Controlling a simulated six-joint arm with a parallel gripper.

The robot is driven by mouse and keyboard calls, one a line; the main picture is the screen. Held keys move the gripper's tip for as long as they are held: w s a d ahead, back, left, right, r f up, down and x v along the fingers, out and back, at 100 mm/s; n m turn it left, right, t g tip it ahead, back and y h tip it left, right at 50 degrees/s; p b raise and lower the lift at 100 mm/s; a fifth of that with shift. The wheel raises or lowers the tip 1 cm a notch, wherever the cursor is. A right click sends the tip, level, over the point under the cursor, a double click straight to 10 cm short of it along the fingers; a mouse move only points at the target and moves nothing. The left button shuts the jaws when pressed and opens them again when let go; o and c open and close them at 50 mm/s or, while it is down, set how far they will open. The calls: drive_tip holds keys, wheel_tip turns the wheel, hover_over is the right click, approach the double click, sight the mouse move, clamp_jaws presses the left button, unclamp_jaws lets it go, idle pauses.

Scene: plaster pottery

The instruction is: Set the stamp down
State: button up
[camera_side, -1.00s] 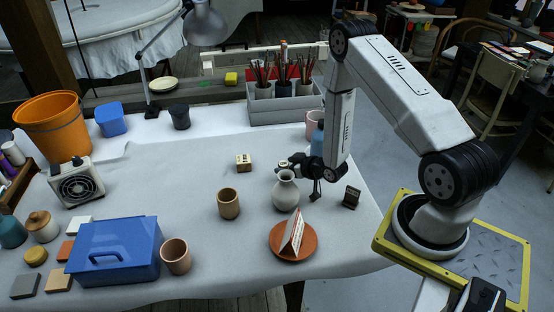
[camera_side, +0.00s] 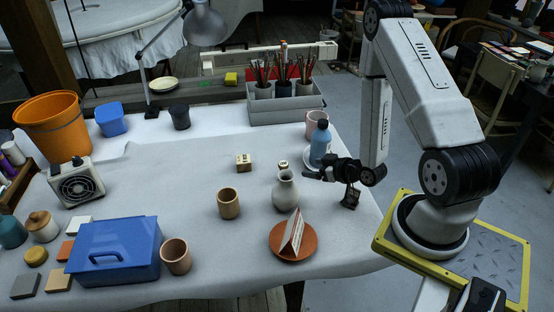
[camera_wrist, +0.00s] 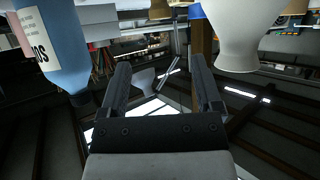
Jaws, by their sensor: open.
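A small pale piece with a dark mark, likely the stamp (camera_side: 283,163), stands on the white table, partly hidden behind the neck of the white vase (camera_side: 286,190). A wooden block with dark marks (camera_side: 243,162) lies farther left. My gripper (camera_side: 307,174) is open, to the right of the vase and apart from the pale piece. In the wrist view my gripper (camera_wrist: 160,82) shows two spread fingers with nothing held between them. I cannot make out the stamp clearly there.
A blue bottle (camera_side: 320,143) stands close behind my gripper; it also shows in the wrist view (camera_wrist: 55,40). The vase shows there too (camera_wrist: 240,32). A dark block (camera_side: 350,196), terracotta saucer (camera_side: 279,252) and tan cup (camera_side: 228,204) stand nearby.

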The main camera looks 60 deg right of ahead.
drive_tip(key=shift+s+r, duration=0.2)
drive_tip(key=shift+s, duration=0.2)
drive_tip(key=shift+w, duration=0.1)
idle(0.3)
drive_tip(key=w+a+r+n+g, duration=0.1)
drive_tip(key=w+a+r+g, duration=0.2)
drive_tip(key=a+r+g, duration=0.45)
drive_tip(key=s+a+r+g+y, duration=0.1)
drive_tip(key=s+a+r+g, duration=0.1)
drive_tip(key=s+a+r, duration=0.3)
drive_tip(key=shift+s+a+r+g, duration=0.3)
drive_tip(key=shift+a+r, duration=0.4)
drive_tip(key=shift+a, duration=0.75)
drive_tip(key=shift+w, duration=0.1)
